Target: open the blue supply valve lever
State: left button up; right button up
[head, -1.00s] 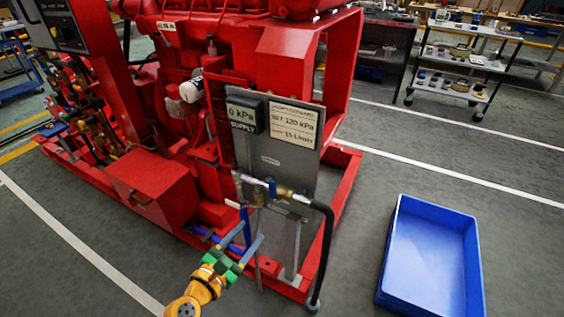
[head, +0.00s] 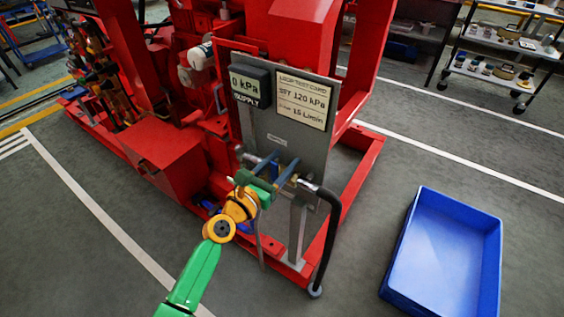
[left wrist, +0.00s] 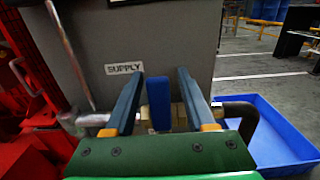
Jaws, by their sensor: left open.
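The blue supply valve lever (left wrist: 159,103) stands upright in the left wrist view, below the SUPPLY label (left wrist: 124,68) on the grey panel. It sits on a brass valve body, partly hidden by my gripper. My left gripper (left wrist: 158,82) is open, with one blue-grey finger on each side of the lever and a visible gap to both. In the head view my left gripper (head: 280,164) is at the panel's lower pipework and largely hides the lever. My right gripper is not in view.
The grey panel (head: 302,145) carries a supply gauge (head: 250,86) reading 0 kPa and a card marked 120 kPa. A black hose (head: 331,235) drops at the right of the valve. A blue bin (head: 445,250) stands on the floor at right; red pumpset framing surrounds the panel.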

pick_arm(q)
grip_shut()
dwell(1.3)
